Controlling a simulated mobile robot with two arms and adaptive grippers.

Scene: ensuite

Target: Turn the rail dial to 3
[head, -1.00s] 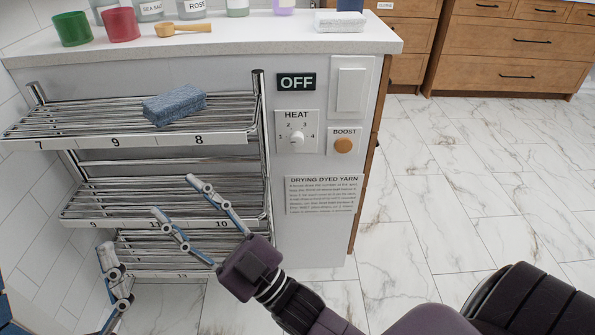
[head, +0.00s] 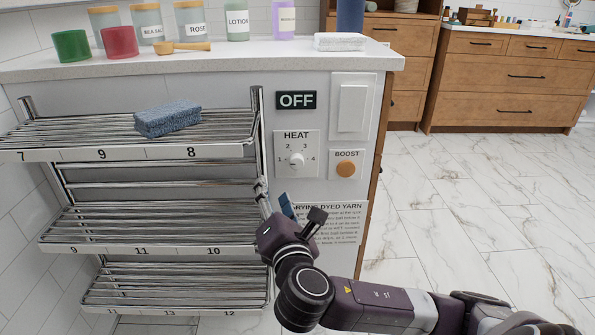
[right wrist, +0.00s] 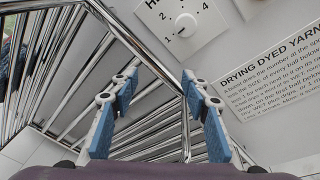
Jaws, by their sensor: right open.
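The rail dial (head: 297,160) is a round white knob on a white plate marked HEAT, with numbers 1 to 4 around it, on the cabinet's end panel. In the right wrist view the dial (right wrist: 186,24) is at the top, with a small dark mark on its side toward 1. A sign (head: 296,100) above it reads OFF. My right gripper (head: 288,204) is below the dial, apart from it, beside the rack's front post. In the right wrist view my right gripper (right wrist: 160,86) has its blue-padded fingers spread and empty. My left gripper is out of view.
The chrome towel rack (head: 150,153) with a blue folded towel (head: 168,118) stands left of the dial. A BOOST button (head: 346,168), a white switch (head: 352,108) and a drying notice (head: 335,228) share the panel. Open floor lies to the right.

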